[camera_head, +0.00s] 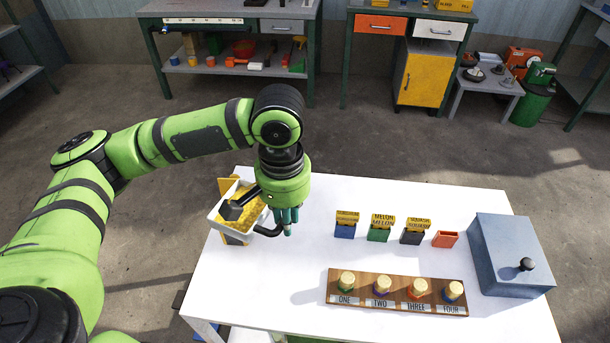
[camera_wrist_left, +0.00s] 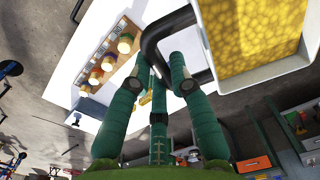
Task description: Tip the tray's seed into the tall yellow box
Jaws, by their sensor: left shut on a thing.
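A white tray (camera_head: 213,222) full of yellow seed (camera_head: 240,220) is at the left end of the white table. In the left wrist view the tray's rim (camera_wrist_left: 283,70) and its seed (camera_wrist_left: 255,35) fill the upper right. My left gripper (camera_head: 287,222) is shut on the tray's dark bent handle (camera_head: 268,231), which also shows in the left wrist view (camera_wrist_left: 160,28). The tall yellow box (camera_head: 228,185) is behind and below the tray, mostly hidden by it. I cannot tell whether tray and box touch. My right gripper is not in view.
Small coloured seed boxes (camera_head: 379,234) stand in a row mid-table. In front is a wooden rack (camera_head: 395,303) with several capped pots, labelled ONE to FOUR. A grey-blue box with a black knob (camera_head: 500,250) stands at the right end. The table between gripper and boxes is clear.

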